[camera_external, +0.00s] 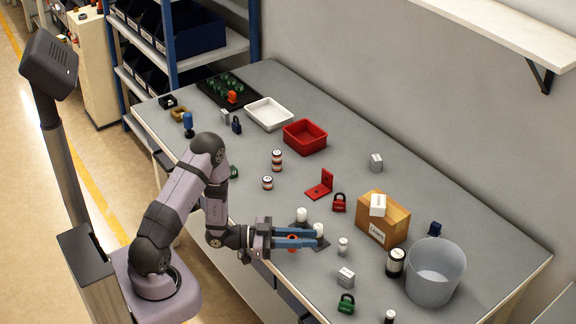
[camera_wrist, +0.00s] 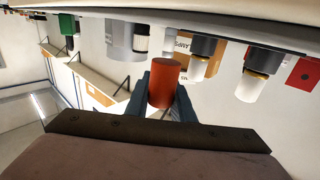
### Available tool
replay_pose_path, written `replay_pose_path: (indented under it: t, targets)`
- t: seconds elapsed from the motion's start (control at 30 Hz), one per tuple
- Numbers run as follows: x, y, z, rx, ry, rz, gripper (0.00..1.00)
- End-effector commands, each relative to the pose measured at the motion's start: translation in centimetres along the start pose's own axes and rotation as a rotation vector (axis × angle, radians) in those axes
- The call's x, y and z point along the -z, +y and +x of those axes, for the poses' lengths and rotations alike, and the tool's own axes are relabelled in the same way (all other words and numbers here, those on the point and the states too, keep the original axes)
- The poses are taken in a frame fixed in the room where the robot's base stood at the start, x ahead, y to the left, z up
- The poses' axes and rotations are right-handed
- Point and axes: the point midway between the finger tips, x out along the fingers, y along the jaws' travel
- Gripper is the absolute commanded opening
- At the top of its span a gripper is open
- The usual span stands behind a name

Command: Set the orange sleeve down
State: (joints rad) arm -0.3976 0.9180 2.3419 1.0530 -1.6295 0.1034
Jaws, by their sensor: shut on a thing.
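The orange sleeve (camera_wrist: 164,83) is a short cylinder between the two blue fingers of my gripper (camera_wrist: 163,92) in the wrist view. My gripper is shut on it. In the external view my gripper (camera_external: 318,238) reaches over the front part of the table. The gap between sleeve and table cannot be judged well.
Two white-topped pieces on dark bases (camera_external: 301,216) stand just beyond the fingers. A white cylinder (camera_external: 343,246), a grey box (camera_external: 346,277), a red padlock (camera_external: 339,203), a cardboard box (camera_external: 398,220) and a grey bin (camera_external: 436,275) are nearby.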

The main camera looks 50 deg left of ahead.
Motion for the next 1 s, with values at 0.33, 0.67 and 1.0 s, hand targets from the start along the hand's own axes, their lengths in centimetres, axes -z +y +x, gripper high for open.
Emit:
replay_pose_path:
  t: [0.33,0.67,1.0]
  targets:
    - [-2.7,0.0,0.0,0.0,-0.001,-0.002,0.01]
    - [-2.9,0.0,0.0,0.0,0.0,0.0,0.01]
    - [-3.2,0.0,0.0,0.0,0.0,-0.001,0.4]
